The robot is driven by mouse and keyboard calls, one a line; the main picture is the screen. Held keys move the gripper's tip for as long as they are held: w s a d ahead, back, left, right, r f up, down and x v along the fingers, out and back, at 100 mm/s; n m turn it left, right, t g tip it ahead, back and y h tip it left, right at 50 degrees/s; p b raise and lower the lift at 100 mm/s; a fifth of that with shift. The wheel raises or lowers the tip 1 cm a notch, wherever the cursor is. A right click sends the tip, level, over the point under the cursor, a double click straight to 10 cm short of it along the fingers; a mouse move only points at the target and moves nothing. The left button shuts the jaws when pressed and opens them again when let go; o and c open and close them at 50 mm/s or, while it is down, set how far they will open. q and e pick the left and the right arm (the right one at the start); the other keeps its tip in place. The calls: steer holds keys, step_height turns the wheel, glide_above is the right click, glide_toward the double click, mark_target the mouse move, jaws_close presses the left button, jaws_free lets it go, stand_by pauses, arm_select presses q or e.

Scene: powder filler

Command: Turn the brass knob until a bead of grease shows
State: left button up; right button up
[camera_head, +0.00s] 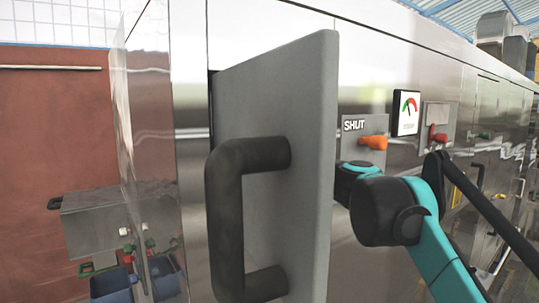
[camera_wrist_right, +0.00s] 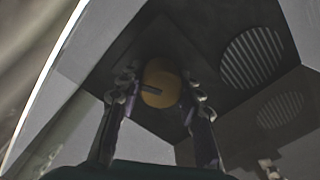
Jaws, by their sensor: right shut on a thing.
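The brass knob (camera_wrist_right: 163,75) is a round, dull yellow disc with a dark mark on its face, set on a dark square plate inside a dim recess in the right wrist view. My right gripper (camera_wrist_right: 160,92) has one finger on each side of the knob and is shut on it. In the head view the open grey door (camera_head: 285,110) hides the knob and the right gripper. No bead of grease can be made out in the dim light. My left gripper is in neither view.
The grey door carries a dark bar handle (camera_head: 228,220) and stands close in front. My right teal arm passes beside its right edge. An orange lever (camera_head: 373,142) under a "SHUT" label, a dial gauge (camera_head: 406,112) and a red knob (camera_head: 437,136) sit on the steel panel.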

steer(key=shift+m, duration=2)
steer(key=shift+p, duration=0.3)
steer(key=shift+r, duration=0.1)
steer(key=o, duration=1.2)
steer(key=shift+w+a, duration=0.1)
steer(key=shift+a, duration=0.05)
steer(key=shift+c, duration=0.2)
steer(key=shift+w+a, duration=0.15)
steer(key=shift+a, duration=0.1)
steer(key=v, duration=1.2)
steer(key=shift+f, duration=0.2)
